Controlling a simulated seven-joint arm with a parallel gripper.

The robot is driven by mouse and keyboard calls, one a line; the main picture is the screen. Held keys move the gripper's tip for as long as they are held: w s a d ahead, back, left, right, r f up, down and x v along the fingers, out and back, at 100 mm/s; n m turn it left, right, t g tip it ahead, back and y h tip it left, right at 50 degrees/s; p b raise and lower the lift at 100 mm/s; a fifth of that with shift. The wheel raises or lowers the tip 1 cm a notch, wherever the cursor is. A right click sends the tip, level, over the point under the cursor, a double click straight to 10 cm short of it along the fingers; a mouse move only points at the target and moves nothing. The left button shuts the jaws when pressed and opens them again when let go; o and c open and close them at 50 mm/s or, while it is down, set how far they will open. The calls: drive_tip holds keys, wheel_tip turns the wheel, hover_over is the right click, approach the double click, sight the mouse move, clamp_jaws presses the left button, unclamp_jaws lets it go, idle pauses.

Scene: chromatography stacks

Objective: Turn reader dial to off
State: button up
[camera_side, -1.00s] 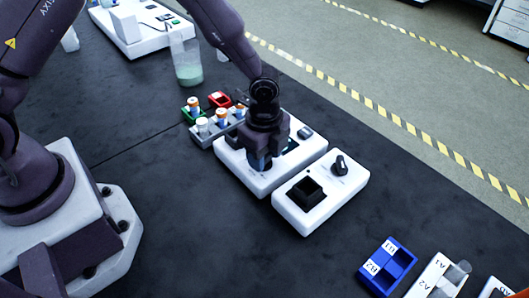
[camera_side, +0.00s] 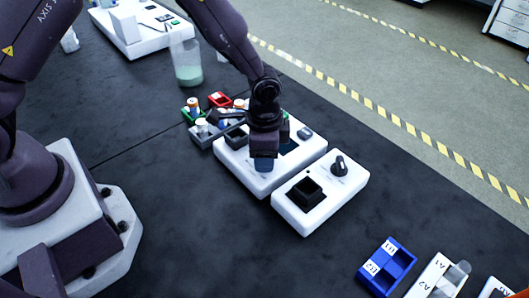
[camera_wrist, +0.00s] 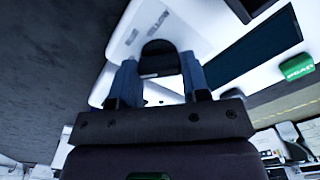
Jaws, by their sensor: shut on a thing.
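The reader (camera_side: 241,172) is a white box with a dark screen (camera_side: 288,147), in the middle of the side view. My gripper (camera_side: 264,164) is low over its front part, fingers down, and hides the dial there. In the wrist view the dark, round-topped dial (camera_wrist: 160,58) sits between the two blue fingers of my gripper (camera_wrist: 158,80), which are shut on it. Small printed labels (camera_wrist: 158,24) lie beside the dial, too blurred to read, so I cannot tell which setting it points to. A green button (camera_wrist: 298,67) shows at the right.
A second white box (camera_side: 324,207) with a black well and a black knob (camera_side: 339,166) stands close at the right. A grey vial rack (camera_side: 207,138), a red holder (camera_side: 219,99) and a beaker (camera_side: 187,62) stand behind. A blue rack (camera_side: 387,266) is at front right.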

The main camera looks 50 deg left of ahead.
drive_tip(key=shift+n, duration=0.3)
drive_tip(key=o, duration=0.9)
wheel_tip(320, 180, up, 13)
idle(0.3)
drive_tip(key=s+a+r+n+t, duration=0.2)
drive_tip(key=s+a+r, duration=0.1)
drive_tip(key=s+r, duration=0.2)
drive_tip(key=s+a+r+n+t, duration=0.1)
drive_tip(key=s+a+r+n, duration=0.2)
drive_tip(key=s, duration=0.4)
drive_tip(key=s+a+r+n+t, duration=0.2)
drive_tip(key=s+a+r, duration=0.2)
drive_tip(key=s+r, duration=0.2)
drive_tip(key=shift+s+a+r+n+t, duration=0.15)
drive_tip(key=shift+s+a+r+n, duration=0.05)
drive_tip(key=shift+r, duration=0.3)
drive_tip(key=shift+s+a+r+n+t, duration=0.15)
drive_tip(key=shift+s+r+n, duration=0.05)
drive_tip(key=shift+r, duration=0.3)
